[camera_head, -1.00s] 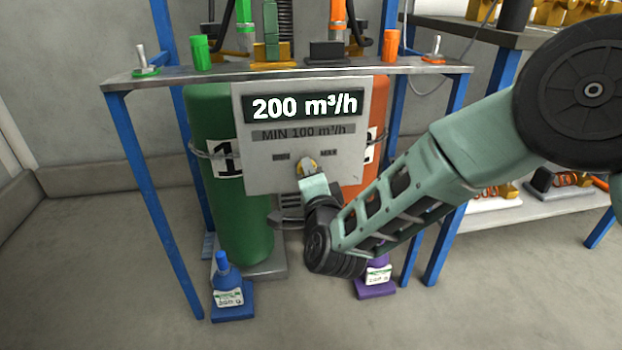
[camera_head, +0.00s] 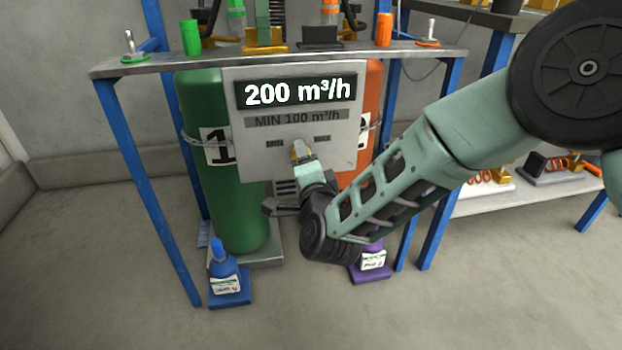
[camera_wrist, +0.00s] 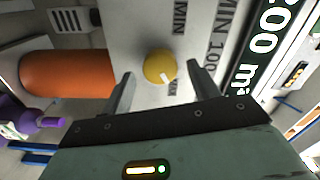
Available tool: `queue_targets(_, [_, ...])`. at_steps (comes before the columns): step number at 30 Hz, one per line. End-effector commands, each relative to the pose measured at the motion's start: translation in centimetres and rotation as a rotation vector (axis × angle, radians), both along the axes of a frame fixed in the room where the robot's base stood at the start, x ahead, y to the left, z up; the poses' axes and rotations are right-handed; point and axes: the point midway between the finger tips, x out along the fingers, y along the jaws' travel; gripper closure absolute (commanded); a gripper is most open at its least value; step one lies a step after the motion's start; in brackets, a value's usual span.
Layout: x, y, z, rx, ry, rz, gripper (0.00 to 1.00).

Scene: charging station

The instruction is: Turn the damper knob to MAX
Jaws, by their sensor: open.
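The damper knob (camera_wrist: 160,66) is a round yellow knob on the grey panel (camera_head: 240,155). Its white mark points to the lower right in the wrist view, roughly towards a small, partly covered label (camera_wrist: 173,88). A MIN label (camera_wrist: 180,16) is on the opposite side. The display (camera_head: 297,92) reads 200 m³/h, with "MIN 100 m³/h" below it. My gripper (camera_wrist: 160,70) is open, one finger on each side of the knob, with gaps visible.
A green cylinder (camera_head: 225,210) and an orange cylinder (camera_head: 372,100) stand behind the panel under a metal shelf with blue legs (camera_head: 150,195). A blue bottle (camera_head: 223,268) and a purple bottle (camera_head: 372,258) stand on the floor. The floor in front is clear.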

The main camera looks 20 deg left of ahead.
Motion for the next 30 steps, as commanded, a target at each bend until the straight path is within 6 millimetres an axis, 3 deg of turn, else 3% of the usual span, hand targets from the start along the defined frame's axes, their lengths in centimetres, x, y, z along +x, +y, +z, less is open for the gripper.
queue_targets(5, [-2.1, -1.3, 0.3, -0.002, 0.003, 0.002, 0.4])
queue_targets(21, [-12.4, -7.5, 0.2, -0.002, 0.004, 0.004, 0.4])
queue_targets(30, [-14.5, -8.9, 0.0, 0.0, 0.002, 0.001, 0.4])
